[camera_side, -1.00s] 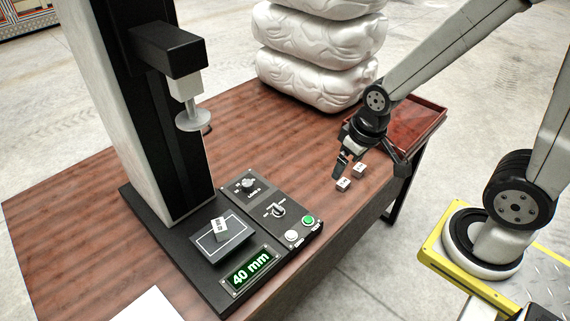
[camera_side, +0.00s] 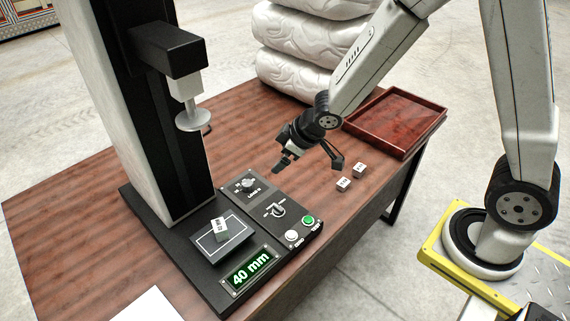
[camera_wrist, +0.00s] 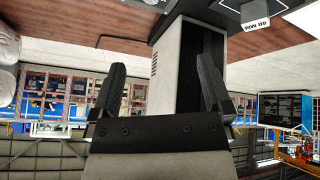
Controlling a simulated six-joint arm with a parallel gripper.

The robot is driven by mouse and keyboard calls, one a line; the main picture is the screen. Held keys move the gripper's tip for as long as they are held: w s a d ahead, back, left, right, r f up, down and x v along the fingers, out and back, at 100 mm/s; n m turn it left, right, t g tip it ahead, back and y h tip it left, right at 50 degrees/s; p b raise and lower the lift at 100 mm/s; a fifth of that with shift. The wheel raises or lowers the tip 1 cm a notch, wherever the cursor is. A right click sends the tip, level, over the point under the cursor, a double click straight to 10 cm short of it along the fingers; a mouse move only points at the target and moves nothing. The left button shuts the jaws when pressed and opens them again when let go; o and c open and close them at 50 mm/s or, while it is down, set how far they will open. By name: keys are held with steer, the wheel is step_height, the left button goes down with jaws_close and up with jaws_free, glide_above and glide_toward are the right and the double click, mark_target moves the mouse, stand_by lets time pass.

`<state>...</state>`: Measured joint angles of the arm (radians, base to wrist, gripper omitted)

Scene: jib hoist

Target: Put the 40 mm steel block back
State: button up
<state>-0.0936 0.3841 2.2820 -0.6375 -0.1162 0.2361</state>
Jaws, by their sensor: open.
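A small steel block (camera_side: 220,228) with a dark printed label stands on the dark square plate (camera_side: 237,244) of the gauge, below the spindle. The green display (camera_side: 249,270) reads 40 mm. Two more small blocks lie together on the wooden table, one at the front (camera_side: 343,184) and one behind it (camera_side: 360,170). My gripper (camera_side: 308,168) is open and empty in the air, between the gauge's control panel and those two blocks. Its two fingers stand apart in the wrist view (camera_wrist: 160,92).
The gauge's tall column (camera_side: 150,110) has an overhanging head with a round spindle foot (camera_side: 193,121) above the plate. The control panel (camera_side: 278,212) has knobs and buttons. A red-brown tray (camera_side: 396,118) lies at the back right, empty. White wrapped bundles (camera_side: 310,60) stand behind.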

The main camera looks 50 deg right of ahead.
steer(key=w+a+f+n+y, duration=0.3)
steer(key=a+f+n+y, duration=0.15)
steer(key=a, duration=0.45)
steer(key=n+g+y, duration=0.3)
glide_toward(219, 224)
steer(key=shift+h, duration=0.25)
steer(key=x, duration=0.4)
steer(key=shift+s+a+r, duration=0.15)
steer(key=shift+a+r, duration=0.05)
steer(key=shift+a, duration=0.2)
steer(key=shift+a, duration=0.1)
steer(key=shift+x, duration=1.2)
steer(key=shift+f, duration=0.15)
steer(key=shift+x, duration=2.5)
steer(key=shift+d, duration=0.2)
jaws_close()
